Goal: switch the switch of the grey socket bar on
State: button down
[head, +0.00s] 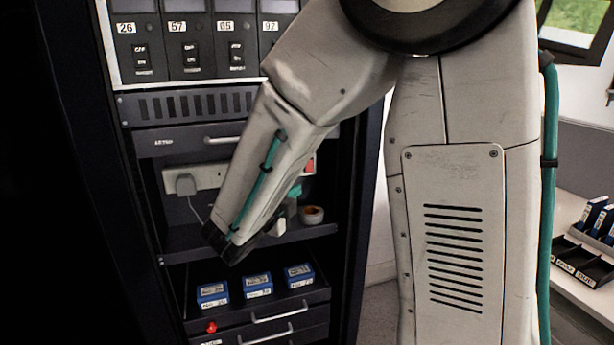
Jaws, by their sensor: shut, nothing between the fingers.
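The grey socket bar (208,175) is mounted at the back of an open rack bay, with a plug and cable at its left end. Its red switch (310,166) shows at the right end, just right of my forearm. The forearm hides the middle of the bar. I cannot tell the switch's position. My gripper (294,191) shows only in part behind the forearm, with teal and pale parts just below the switch. It is shut and empty. I cannot tell whether it touches the bar or switch.
A roll of tape (312,214) sits on the bay's shelf (190,240), right of my gripper. Below, a drawer (255,320) holds blue boxes (257,284). A numbered switch panel (185,45) is above. The rack's right post (357,220) borders the bay.

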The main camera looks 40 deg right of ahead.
jog(key=shift+d, duration=0.1)
jog(key=w+a+x, duration=0.1)
jog(key=w+x, duration=0.1)
jog(key=x, duration=1)
jog(key=shift+w+d, duration=0.2)
jog(key=shift+w, duration=0.15)
jog(key=shift+f, duration=0.1)
